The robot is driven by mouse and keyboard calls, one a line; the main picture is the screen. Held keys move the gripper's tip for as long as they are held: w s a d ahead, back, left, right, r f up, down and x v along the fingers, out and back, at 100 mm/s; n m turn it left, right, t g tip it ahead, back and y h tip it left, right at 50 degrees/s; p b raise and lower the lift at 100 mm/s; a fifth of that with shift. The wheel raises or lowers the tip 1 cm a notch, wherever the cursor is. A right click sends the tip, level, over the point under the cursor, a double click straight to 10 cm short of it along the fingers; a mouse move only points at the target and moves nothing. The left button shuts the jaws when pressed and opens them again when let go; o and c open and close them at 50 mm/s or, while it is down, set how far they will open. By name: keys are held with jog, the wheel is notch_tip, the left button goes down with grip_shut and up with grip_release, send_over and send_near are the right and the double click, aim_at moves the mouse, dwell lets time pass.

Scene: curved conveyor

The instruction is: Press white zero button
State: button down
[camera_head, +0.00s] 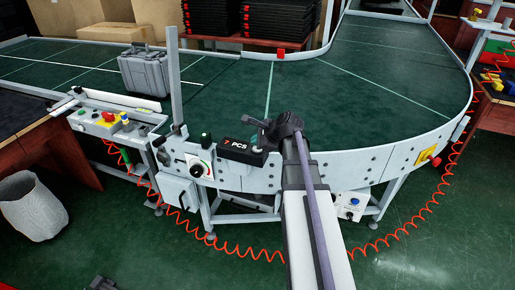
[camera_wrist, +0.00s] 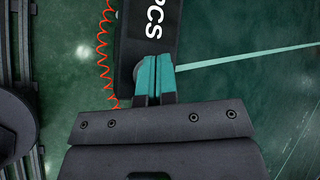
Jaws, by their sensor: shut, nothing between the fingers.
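The black counter box (camera_head: 240,150) stands at the conveyor's near edge in the head view, with a red digit and white "PCS" on its face. Its face with the white letters "PCS" (camera_wrist: 138,45) also shows at the top of the wrist view. My gripper (camera_wrist: 156,60) is shut and empty, its teal fingertips together and overlapping the box's edge in that view. In the head view, my gripper is by the right end of the box. I cannot tell whether the fingertips touch it. I cannot make out a white zero button; the gripper may hide it.
A white panel with a dial (camera_head: 198,168) is left of the box. The green conveyor (camera_head: 330,115) curves behind and carries a grey case (camera_head: 145,72). A panel with red and yellow controls (camera_head: 108,118) is farther left. A red coiled hose (camera_head: 270,254) hangs below.

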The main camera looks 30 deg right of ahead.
jog(key=shift+f+b, duration=0.4)
jog(key=shift+f, duration=0.05)
jog(key=shift+r, duration=0.1)
dwell(0.4)
jog(key=shift+r+p, duration=0.8)
jog(key=shift+p, duration=0.1)
notch_tip(320, 180, up, 5)
jog(key=p, duration=0.5)
jog(key=shift+r, duration=0.1)
